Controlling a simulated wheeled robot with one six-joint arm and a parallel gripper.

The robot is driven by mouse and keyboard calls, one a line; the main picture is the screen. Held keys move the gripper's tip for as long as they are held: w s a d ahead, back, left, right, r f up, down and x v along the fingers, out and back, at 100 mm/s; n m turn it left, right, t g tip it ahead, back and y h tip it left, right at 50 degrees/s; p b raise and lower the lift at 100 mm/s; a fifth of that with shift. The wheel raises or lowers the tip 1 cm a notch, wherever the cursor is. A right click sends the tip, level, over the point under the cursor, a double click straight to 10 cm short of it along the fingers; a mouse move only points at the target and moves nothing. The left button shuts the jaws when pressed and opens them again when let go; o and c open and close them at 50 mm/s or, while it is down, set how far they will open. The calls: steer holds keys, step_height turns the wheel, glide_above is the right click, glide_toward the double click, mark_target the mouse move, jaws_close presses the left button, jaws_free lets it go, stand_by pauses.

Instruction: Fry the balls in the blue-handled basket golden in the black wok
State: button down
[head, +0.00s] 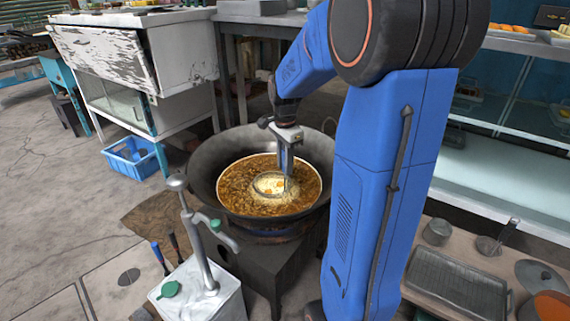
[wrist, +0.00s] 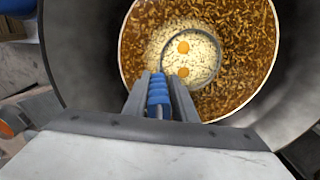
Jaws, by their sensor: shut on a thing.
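The black wok (head: 207,170) stands on a dark stove and holds brown, bubbling oil (head: 238,188). The basket (head: 256,190) sits in the oil, with pale foam inside its round rim. In the wrist view, two orange-golden balls (wrist: 183,47) (wrist: 183,72) show in the foam inside the basket (wrist: 218,58). My gripper (head: 289,182) reaches down over the wok. Its fingers are shut on the blue handle (wrist: 158,90), which is upright between them. The basket's bottom is hidden by foam and oil.
A white block with a metal pump-like fitting (head: 208,265) stands in front of the wok. Two blue- and dark-handled tools (head: 160,256) lean beside it. A blue crate (head: 132,157) is on the floor at left. A glass-sided counter stands right.

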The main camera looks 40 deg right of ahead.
stand_by(0.4)
step_height(320, 180, up, 19)
stand_by(1.9)
stand_by(1.7)
steer(key=shift+r, duration=2)
